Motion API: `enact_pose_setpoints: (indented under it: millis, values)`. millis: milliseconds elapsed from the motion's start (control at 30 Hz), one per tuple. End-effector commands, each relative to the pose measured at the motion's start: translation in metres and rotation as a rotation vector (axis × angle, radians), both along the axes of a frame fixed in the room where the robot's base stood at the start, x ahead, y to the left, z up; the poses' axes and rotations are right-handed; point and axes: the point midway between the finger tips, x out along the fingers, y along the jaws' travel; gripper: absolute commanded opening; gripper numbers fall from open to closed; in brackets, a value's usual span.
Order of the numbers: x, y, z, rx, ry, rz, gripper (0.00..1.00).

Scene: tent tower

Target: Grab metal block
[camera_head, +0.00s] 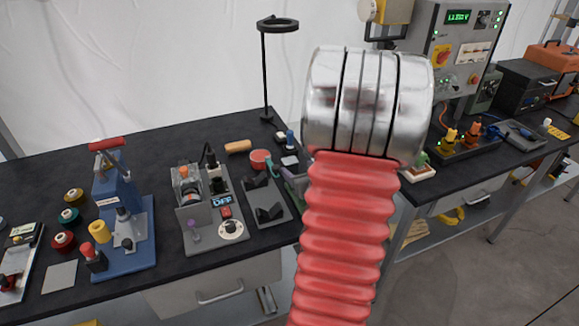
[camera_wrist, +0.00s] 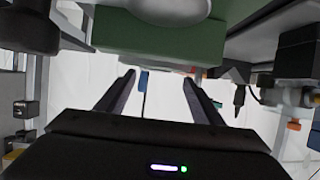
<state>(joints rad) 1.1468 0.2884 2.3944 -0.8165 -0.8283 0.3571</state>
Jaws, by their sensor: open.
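My gripper (camera_wrist: 159,80) shows in the wrist view with its two dark fingers spread apart. No object is visible held between the fingertips. A green body (camera_wrist: 160,42) fills the top of that view, above and beyond the fingers. In the head view my gripper is hidden. I cannot pick out the metal block for certain in either view. A small grey piece (camera_head: 290,160) lies on the bench left of my arm in the head view, but its material is unclear.
A black bench (camera_head: 140,130) carries a blue press (camera_head: 115,190), a grey device with a display (camera_head: 205,210) and a dark V-shaped holder (camera_head: 265,200). A ring stand (camera_head: 266,75) rises behind. An instrument cabinet (camera_head: 450,50) stands at right. My arm blocks the middle.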

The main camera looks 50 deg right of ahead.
Motion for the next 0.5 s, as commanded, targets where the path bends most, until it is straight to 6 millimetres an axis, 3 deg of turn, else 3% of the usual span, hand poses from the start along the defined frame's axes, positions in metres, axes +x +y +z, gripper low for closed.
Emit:
enact_pose_setpoints:
  millis: [500]
  values:
    - [0.0076,-0.0037,-0.0033,0.000,0.000,0.001,0.61]
